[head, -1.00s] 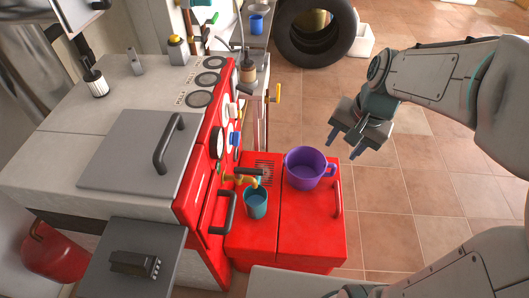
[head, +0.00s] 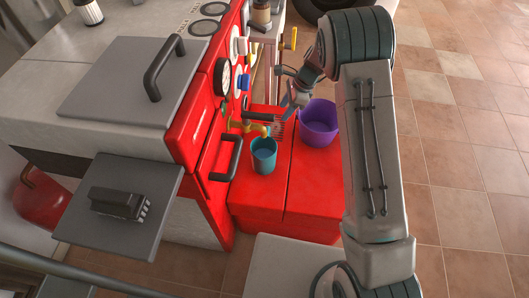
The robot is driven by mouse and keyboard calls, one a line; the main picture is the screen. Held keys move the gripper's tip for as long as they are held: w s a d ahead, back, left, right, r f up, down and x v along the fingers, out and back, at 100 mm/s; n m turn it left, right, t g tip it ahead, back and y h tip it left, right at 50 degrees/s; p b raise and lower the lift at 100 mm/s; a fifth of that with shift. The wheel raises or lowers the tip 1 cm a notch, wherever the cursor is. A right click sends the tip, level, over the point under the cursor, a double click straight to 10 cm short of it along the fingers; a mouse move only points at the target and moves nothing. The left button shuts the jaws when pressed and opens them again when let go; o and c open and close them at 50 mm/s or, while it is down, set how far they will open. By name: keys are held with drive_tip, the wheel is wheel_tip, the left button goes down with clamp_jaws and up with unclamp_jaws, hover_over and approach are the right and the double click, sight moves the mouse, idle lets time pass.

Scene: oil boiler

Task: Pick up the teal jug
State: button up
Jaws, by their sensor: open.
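The teal jug (head: 264,156) stands upright on the red cabinet top, just below a brass tap. A purple mug (head: 318,124) stands to its right and a little behind, partly covered by my arm. My gripper (head: 283,108) is above and behind the jug, near the purple mug's left side, with its fingers pointing down and left. It is open, and I see nothing between its fingers. It does not touch the jug in this view.
The brass tap (head: 249,127) juts from the red boiler front over the cabinet, close to the jug. A dark handle (head: 225,159) sticks out to the left. The red cabinet top (head: 262,197) is clear in front of the jug.

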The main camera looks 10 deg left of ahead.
drive_tip(key=b, duration=0.3)
approach(265, 150)
drive_tip(key=w+a+f, duration=0.1)
drive_tip(key=f, duration=0.1)
drive_tip(key=w+a+f, duration=0.1)
drive_tip(key=w+f, duration=0.1)
drive_tip(key=w+a+f, duration=0.1)
drive_tip(key=shift+w+f, duration=0.3)
drive_tip(key=shift+f, duration=0.1)
drive_tip(key=shift+r, duration=0.1)
clamp_jaws()
